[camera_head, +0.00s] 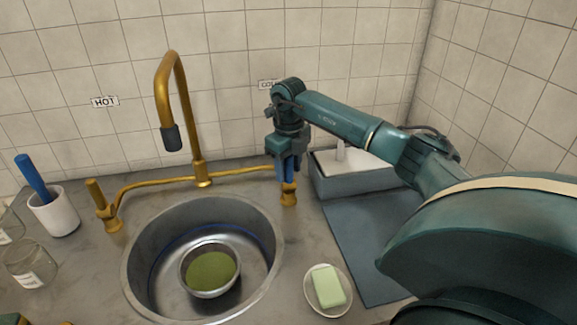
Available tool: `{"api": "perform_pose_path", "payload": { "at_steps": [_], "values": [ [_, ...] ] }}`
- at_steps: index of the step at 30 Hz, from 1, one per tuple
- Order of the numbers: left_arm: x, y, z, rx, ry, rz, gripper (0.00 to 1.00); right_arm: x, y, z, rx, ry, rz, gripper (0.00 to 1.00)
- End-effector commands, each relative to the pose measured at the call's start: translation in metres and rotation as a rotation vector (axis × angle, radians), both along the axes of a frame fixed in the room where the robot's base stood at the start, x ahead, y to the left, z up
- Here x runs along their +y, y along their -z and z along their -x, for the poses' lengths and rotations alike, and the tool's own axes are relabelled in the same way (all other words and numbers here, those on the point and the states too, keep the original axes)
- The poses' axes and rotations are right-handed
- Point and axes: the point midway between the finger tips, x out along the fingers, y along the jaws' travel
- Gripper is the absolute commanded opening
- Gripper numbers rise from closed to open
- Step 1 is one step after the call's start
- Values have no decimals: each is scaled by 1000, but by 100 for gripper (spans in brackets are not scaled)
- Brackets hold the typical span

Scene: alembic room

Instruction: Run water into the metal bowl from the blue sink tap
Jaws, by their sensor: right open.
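The metal bowl (187,268) sits upright in the round sink basin (135,270), with dull green (210,272) inside. I cannot tell whether that is liquid or the bowl's inner surface. The brass spout (172,130) arches over the basin's back, and I see no stream from its dark tip. My right gripper (289,165) points down at the tap under the right wall label, open, its fingers at the blue handle (290,172) above the brass base (288,195). The gripper partly hides the handle; contact is unclear. Only a dark green sliver, perhaps my left arm, shows at the bottom left.
Left of the basin stand the brass tap (98,200) under the HOT label (105,102), a white cup (58,214) with a blue-handled tool, and glass jars (30,270). At right are a soap dish (312,298), a grey mat (365,240) and a grey box (350,182).

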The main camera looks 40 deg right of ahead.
Motion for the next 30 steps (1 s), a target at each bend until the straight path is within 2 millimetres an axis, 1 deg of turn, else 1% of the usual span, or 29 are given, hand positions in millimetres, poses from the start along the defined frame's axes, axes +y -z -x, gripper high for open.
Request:
{"api": "perform_pose_path", "payload": {
  "at_steps": [6, 22, 30],
  "values": [
    [0, -1, -2, -5, -2, 1, 49, 0, 1, 0, 0, 0, 0, 44],
    [0, -5, -4, -12, -3, 4, 49, 0, 0, 0, 0, 0, 0, 1],
    [0, -5, -4, -13, -3, 4, 49, 0, 0, 0, 0, 0, 0, 0]
  ]
}}
